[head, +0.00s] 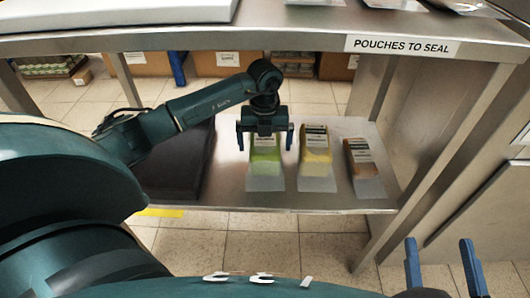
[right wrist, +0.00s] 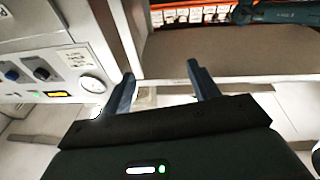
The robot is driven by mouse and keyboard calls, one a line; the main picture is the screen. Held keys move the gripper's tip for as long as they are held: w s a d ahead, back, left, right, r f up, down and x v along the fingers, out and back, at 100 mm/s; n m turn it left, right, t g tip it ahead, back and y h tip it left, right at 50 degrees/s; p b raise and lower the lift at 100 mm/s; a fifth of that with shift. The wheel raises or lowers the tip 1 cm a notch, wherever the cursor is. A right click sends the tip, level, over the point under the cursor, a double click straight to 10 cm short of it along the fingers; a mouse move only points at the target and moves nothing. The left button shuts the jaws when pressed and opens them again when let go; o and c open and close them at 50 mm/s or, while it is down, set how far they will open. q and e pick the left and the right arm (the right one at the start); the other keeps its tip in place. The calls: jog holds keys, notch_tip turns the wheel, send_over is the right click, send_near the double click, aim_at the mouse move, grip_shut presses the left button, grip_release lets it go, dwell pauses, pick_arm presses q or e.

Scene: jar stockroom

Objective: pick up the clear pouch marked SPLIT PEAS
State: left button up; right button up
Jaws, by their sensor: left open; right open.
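Three clear pouches lie in a row on the steel lower shelf (head: 300,202): one with green contents (head: 265,168), one yellow (head: 315,160) and one brown (head: 361,165). Each has a white label, too small to read, so I cannot confirm which says SPLIT PEAS. My left gripper (head: 265,149) is open, fingers pointing down, over the upper part of the green pouch and hiding some of it. I cannot tell how high above it is. My right gripper (head: 441,252) is open and empty at the lower right; it also shows in the right wrist view (right wrist: 164,80).
A dark flat case (head: 175,170) lies left of the pouches under my left arm. The upper shelf edge, with a POUCHES TO SEAL sign (head: 403,46), overhangs the lower shelf. A table leg (head: 440,160) stands right. A control panel (right wrist: 50,72) shows in the right wrist view.

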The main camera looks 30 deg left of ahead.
pick_arm(q)
notch_tip(320, 180, down, 4)
jog(key=shift+r+b, duration=0.2)
jog(key=shift+b, duration=0.4)
jog(key=shift+r, duration=0.15)
jog(key=c, duration=1.4)
